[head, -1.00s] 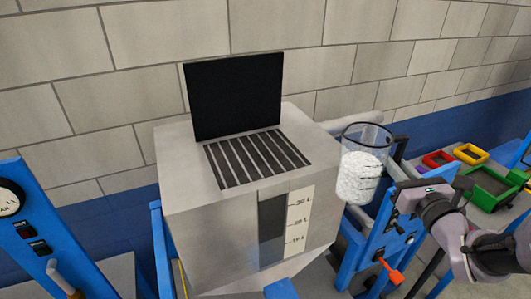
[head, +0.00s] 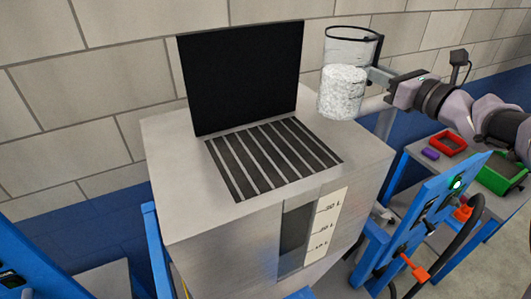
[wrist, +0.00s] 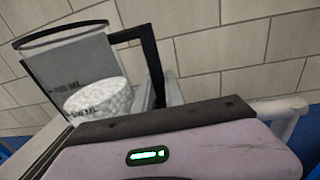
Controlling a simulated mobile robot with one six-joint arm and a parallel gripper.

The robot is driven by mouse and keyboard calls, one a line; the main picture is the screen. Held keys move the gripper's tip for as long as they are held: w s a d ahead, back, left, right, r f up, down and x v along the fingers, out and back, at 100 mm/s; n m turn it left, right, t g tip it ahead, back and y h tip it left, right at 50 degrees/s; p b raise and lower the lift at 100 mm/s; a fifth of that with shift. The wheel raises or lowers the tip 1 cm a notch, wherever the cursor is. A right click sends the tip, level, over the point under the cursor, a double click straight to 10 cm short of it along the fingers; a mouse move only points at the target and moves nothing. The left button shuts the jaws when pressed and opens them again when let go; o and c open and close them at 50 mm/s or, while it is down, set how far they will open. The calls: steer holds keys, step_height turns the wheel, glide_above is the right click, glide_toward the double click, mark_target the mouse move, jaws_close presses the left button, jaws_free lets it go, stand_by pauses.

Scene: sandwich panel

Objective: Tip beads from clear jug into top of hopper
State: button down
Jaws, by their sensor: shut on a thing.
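The clear jug (head: 352,48) has a dark rim and holds white beads (head: 341,92) in its lower part. It is nearly upright, raised above the right rear of the hopper (head: 175,165). My gripper (head: 380,77) is shut on the jug's handle side, to the right of the jug. The hopper is a grey box with a slotted grate (head: 272,158) on top and a raised black lid (head: 243,78) behind it.
A litre scale (head: 325,225) is on the hopper's front. A blue control panel (head: 440,225) with an orange lever stands at right. Red (head: 447,142) and green (head: 500,175) bins sit on a bench behind it. A block wall is close behind.

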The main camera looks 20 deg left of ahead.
steer(key=f+b, duration=0.3)
steer(key=f, duration=0.1)
steer(key=shift+s+d+f+b, duration=0.15)
steer(key=shift+d+f+b, duration=0.05)
steer(key=shift+f+b, duration=0.15)
steer(key=shift+a+f+b, duration=0.1)
steer(key=shift+f+b, duration=0.35)
steer(key=shift+f, duration=0.05)
steer(key=shift+r, duration=0.15)
steer(key=shift+r, duration=0.1)
